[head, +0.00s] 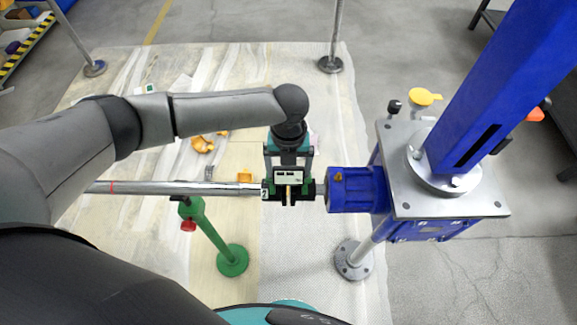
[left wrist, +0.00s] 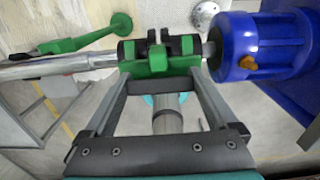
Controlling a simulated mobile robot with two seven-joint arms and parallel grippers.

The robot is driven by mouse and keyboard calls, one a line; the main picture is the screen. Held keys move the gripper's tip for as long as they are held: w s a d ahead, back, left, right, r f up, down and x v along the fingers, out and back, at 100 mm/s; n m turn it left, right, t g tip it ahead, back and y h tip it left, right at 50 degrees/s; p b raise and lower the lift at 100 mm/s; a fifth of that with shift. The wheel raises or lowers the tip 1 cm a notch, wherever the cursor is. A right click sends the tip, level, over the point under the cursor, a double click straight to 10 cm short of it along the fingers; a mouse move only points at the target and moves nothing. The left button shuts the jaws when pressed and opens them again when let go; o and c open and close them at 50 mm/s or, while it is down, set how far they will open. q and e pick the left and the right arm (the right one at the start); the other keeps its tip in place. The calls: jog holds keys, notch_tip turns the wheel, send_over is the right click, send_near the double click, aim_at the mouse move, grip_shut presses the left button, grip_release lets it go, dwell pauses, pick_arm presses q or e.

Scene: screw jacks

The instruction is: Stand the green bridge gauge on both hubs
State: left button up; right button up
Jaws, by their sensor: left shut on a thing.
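The green bridge gauge (head: 290,177), with a small pale display face, is held by my left gripper (head: 289,170) at the joint between the silver shaft (head: 170,188) and the blue gearbox (head: 352,189). In the left wrist view the gauge (left wrist: 160,64) lies across the dark hubs, between the shaft (left wrist: 55,65) and the gearbox (left wrist: 262,45). The left hub (left wrist: 127,50) and right hub (left wrist: 188,46) show partly behind it. I cannot tell whether the gauge touches both. My right gripper is not in view.
A green stand (head: 214,240) with a red knob (head: 188,225) stands under the shaft. A blue column (head: 490,100) rises from the steel plate (head: 398,165) at right. An orange piece (head: 203,144) lies on the mat. A yellow disc (head: 425,96) sits behind the plate.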

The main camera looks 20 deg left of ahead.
pick_arm(q)
jog(key=shift+f, duration=0.4)
jog(key=o, duration=1.4)
jog(key=shift+o, duration=0.2)
notch_tip(320, 180, up, 15)
